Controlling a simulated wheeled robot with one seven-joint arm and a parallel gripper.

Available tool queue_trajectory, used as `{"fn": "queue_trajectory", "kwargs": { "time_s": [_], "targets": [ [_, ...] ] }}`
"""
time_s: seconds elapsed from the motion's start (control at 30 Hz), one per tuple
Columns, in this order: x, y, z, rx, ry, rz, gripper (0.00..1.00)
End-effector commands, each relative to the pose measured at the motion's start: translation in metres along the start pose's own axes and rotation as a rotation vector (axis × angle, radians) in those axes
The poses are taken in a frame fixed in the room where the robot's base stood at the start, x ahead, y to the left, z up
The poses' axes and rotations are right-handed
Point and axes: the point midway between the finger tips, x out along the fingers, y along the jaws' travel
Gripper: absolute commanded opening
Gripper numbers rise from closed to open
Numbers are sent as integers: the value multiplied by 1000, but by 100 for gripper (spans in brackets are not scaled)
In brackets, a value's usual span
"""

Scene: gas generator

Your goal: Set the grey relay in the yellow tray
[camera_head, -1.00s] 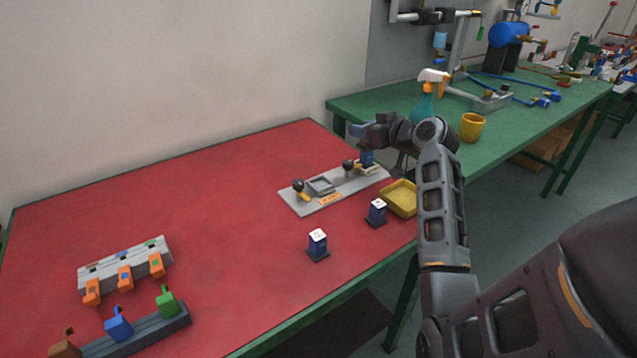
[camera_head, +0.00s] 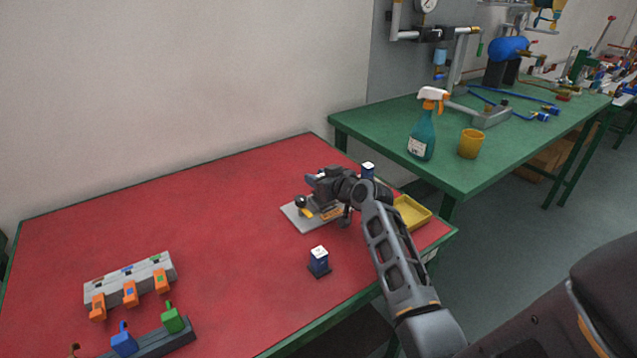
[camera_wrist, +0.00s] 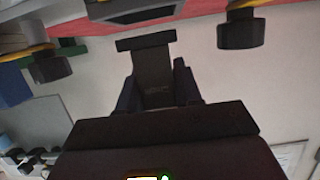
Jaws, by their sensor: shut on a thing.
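My gripper (camera_head: 318,184) is over the back of the red table, above the grey mounting plate. In the wrist view my gripper (camera_wrist: 156,80) is shut on the dark grey relay (camera_wrist: 152,88), with its wide flange at the far end. In the head view I cannot make out the relay. The yellow tray (camera_head: 427,218) is at the red table's right end, to the right of my gripper. My forearm hides its left part. I see nothing in the part that shows.
The grey mounting plate (camera_head: 298,219) has black-knobbed clamps. A dark blue relay (camera_head: 319,263) with a white top stands nearer the front; another (camera_head: 367,170) shows behind my wrist. A spray bottle (camera_head: 422,135) and yellow cup (camera_head: 470,145) stand on the green table. The red table's middle is clear.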

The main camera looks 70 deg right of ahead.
Motion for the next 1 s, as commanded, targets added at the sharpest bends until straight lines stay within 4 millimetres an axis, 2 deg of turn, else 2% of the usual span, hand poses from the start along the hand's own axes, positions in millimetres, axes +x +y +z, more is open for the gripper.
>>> {"fn": "queue_trajectory", "kwargs": {
  "time_s": [0.1, 0.3, 0.33, 0.6, 0.93, 1.0],
  "targets": [
    [4, 0, 15, 2, -1, 0, 2],
    [5, 0, 17, 0, 1, 0, 2],
    [5, 0, 17, 0, 1, 0, 35],
    [5, 0, 17, 0, 1, 0, 59],
    [6, 0, 21, 1, -1, -1, 59],
    [-2, 0, 22, 0, 1, 0, 59]
  ]
}}
